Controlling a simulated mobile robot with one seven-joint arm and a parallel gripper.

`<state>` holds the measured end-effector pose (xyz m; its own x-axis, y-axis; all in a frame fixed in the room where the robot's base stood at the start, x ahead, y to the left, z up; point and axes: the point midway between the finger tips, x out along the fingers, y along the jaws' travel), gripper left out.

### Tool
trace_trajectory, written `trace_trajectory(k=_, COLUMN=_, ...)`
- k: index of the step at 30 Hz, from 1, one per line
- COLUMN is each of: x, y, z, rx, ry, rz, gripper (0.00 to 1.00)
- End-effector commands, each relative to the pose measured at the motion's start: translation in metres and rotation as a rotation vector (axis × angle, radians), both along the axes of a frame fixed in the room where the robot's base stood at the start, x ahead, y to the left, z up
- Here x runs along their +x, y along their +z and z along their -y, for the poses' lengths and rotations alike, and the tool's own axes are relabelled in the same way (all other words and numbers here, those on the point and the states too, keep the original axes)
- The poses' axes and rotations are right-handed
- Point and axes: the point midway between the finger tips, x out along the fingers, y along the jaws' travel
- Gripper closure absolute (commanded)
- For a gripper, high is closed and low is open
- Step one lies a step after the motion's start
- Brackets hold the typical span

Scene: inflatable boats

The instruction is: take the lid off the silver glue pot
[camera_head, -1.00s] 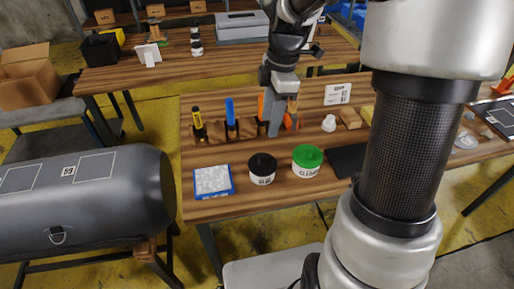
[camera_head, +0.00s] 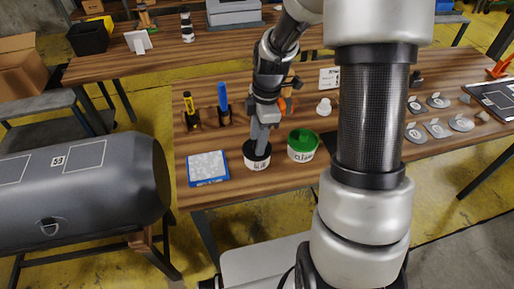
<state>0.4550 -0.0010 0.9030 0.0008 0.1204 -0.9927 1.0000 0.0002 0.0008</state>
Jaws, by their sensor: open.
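The glue pot (camera_head: 257,165) has a pale body with dark lettering and stands near the front edge of the wooden table. Its black lid (camera_head: 249,154) is on it. My gripper (camera_head: 259,147) points down right at the lid and hides part of its top. The gripper is open; the picture does not show clearly whether its fingers touch the lid or sit around it.
A green-lidded pot (camera_head: 303,145) marked CLEAN stands close to the right. A blue-framed pad (camera_head: 208,168) lies to the left. A grey inflatable tube (camera_head: 85,190) lies left of the table.

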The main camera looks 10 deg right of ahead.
Motion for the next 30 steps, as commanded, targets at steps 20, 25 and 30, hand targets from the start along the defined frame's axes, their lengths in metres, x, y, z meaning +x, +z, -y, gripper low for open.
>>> trace_trajectory(k=20, x=0.000, y=0.000, z=0.000, rx=0.000, ry=0.000, rz=0.000, gripper=1.00)
trace_trajectory(k=25, x=0.000, y=0.013, z=0.000, rx=0.000, ry=-0.001, rz=0.002, gripper=1.00)
trace_trajectory(k=30, x=0.001, y=0.048, z=0.001, rx=-0.001, ry=-0.001, rz=0.004, gripper=1.00)
